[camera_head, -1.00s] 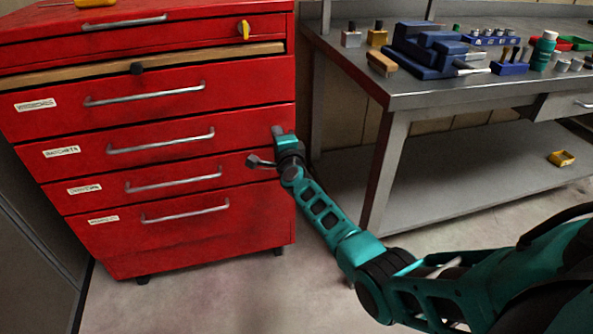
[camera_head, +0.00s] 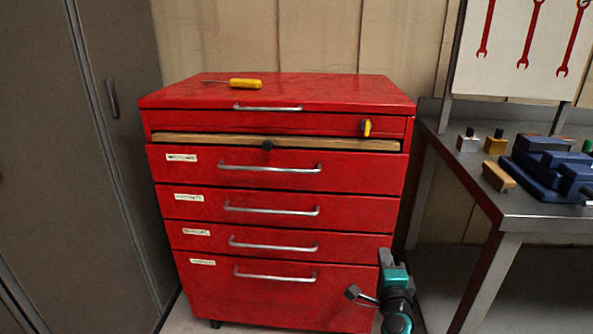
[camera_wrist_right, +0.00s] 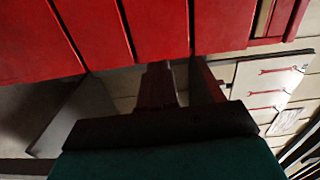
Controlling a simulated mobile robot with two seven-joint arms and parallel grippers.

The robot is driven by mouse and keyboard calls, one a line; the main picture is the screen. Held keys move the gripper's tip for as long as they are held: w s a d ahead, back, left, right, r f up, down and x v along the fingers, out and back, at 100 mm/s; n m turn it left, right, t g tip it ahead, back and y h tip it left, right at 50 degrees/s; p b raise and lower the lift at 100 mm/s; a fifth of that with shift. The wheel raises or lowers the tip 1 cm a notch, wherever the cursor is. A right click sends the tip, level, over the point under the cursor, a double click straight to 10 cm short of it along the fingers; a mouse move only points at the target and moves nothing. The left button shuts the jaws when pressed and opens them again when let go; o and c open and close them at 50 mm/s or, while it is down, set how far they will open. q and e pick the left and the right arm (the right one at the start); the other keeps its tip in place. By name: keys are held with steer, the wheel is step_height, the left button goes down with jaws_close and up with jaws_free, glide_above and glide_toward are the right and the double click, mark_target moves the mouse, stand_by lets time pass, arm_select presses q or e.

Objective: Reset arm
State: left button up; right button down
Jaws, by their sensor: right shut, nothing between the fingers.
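My right gripper (camera_head: 385,258) is at the bottom right of the red tool cabinet in the head view, in front of its right edge. Its dark fingers point up from the teal wrist. In the right wrist view the gripper (camera_wrist_right: 158,85) shows in shadow below the red drawer fronts, with nothing seen between its fingers. It is shut and empty. I cannot tell whether it touches the cabinet. The red cabinet (camera_head: 340,212) has several drawers with silver handles, and all look closed. My left gripper is not in view.
A yellow-handled screwdriver (camera_head: 245,84) lies on the cabinet top. A grey locker (camera_head: 60,120) stands at left. A metal workbench (camera_head: 520,206) at right carries a blue vise (camera_head: 550,165) and a wooden-handled brush (camera_head: 498,176). A board with red wrench shapes (camera_head: 505,60) is behind it.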

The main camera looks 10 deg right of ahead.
steer(key=s+a+f+n+g+y, duration=0.35)
steer(key=s+a+n, duration=0.45)
steer(key=s+n, duration=0.35)
steer(key=s+a+f+n+g+y, duration=0.35)
steer(key=s+a+n, duration=0.35)
steer(key=s+n, duration=0.5)
arm_select(q)
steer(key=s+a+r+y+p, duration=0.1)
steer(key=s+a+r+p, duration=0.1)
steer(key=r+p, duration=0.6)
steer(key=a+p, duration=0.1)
steer(key=p, duration=0.3)
arm_select(e)
steer(key=s+d+r, duration=0.2)
steer(key=s+r, duration=0.1)
steer(key=r, duration=0.5)
steer(key=shift+d+r, duration=0.15)
steer(key=shift+r, duration=0.1)
steer(key=shift+s, duration=0.1)
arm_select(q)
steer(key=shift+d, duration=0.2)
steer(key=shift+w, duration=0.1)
arm_select(e)
steer(key=c, duration=1.8)
jaws_free()
